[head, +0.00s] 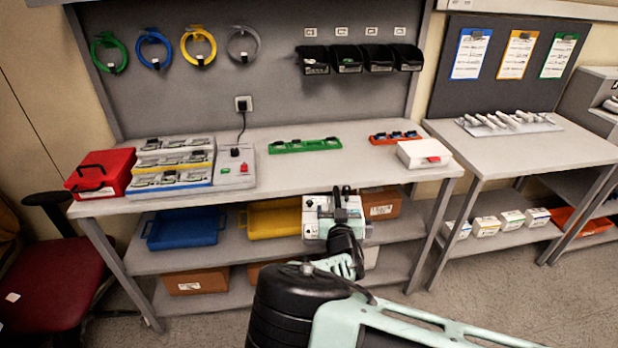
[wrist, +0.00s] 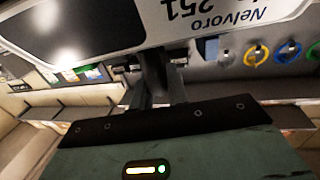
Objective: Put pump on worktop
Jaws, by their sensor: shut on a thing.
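The pump (head: 313,222) is a pale grey-white box, held in front of the table just below the height of the worktop's front edge. The pump also fills the top of the wrist view (wrist: 150,32), upside down, with a dark screen and the printing "Nelvoro" and "251". My gripper (head: 343,208) is shut on the pump; its fingers show dark against the pump's edge in the wrist view. The worktop (head: 340,172) is a light grey slab behind and above the pump. The exact grip point is partly hidden by my wrist.
On the worktop stand a red box (head: 100,173), a tiered rack (head: 172,163), a grey socket unit (head: 234,168), green (head: 305,146) and orange (head: 397,137) trays and a white box (head: 424,153). The front middle is clear. Below, a shelf (head: 215,258) holds bins. A red chair (head: 50,290) stands left.

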